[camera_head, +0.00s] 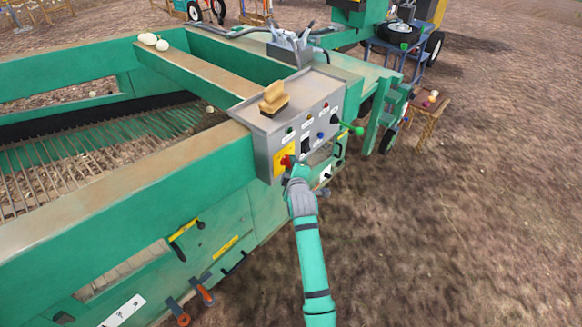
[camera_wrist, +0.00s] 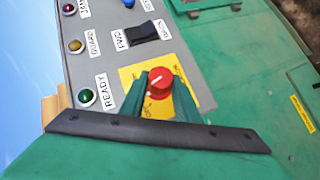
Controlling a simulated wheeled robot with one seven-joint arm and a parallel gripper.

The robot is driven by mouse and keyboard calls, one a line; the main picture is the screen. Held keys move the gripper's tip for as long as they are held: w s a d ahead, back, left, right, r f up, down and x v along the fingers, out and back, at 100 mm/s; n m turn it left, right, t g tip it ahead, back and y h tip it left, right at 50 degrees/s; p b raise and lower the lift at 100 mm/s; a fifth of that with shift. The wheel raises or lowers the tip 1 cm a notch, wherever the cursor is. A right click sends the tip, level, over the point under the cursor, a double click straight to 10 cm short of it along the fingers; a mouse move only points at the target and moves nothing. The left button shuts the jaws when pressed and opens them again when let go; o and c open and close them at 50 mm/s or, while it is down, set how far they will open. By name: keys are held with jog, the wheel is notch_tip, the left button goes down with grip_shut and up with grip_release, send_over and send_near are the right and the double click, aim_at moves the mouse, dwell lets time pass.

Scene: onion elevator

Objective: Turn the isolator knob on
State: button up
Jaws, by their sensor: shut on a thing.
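The red isolator knob (camera_head: 286,160) sits on a yellow plate at the lower left of the grey control box. In the wrist view the red knob (camera_wrist: 159,82) shows a white mark on its face, and its yellow plate (camera_wrist: 130,74) lies behind it. My gripper (camera_head: 292,166) is at the knob from the front right. In the wrist view its green fingers (camera_wrist: 158,92) stand on both sides of the knob and are shut on it. The fingertips' contact with the knob is partly hidden.
The grey control box (camera_head: 262,143) carries a black switch (camera_wrist: 141,34), a green READY lamp (camera_wrist: 86,97) and other lamps. A wooden brush (camera_head: 273,98) lies on top. A green-knobbed lever (camera_head: 359,131) sticks out at the right. Open dirt ground lies to the right.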

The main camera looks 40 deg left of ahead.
jog(key=m+g, duration=0.2)
jog(key=shift+w+r+g+h, duration=0.15)
jog(key=shift+r+g+h, duration=0.15)
jog(key=shift+g, duration=0.1)
jog(key=g, duration=0.1)
jog(key=m+g, duration=0.1)
jog(key=shift+w+m+g, duration=0.2)
jog(key=shift+m+g, duration=0.1)
jog(key=shift+g, duration=0.1)
jog(key=shift+w+m+g, duration=0.15)
jog(key=shift+m+g, duration=0.35)
jog(key=shift+g, duration=0.5)
jog(key=shift+w+m+g, duration=0.1)
jog(key=shift+m+g, duration=0.4)
jog(key=shift+g, duration=0.5)
jog(key=o, duration=1)
jog(key=shift+o, duration=0.2)
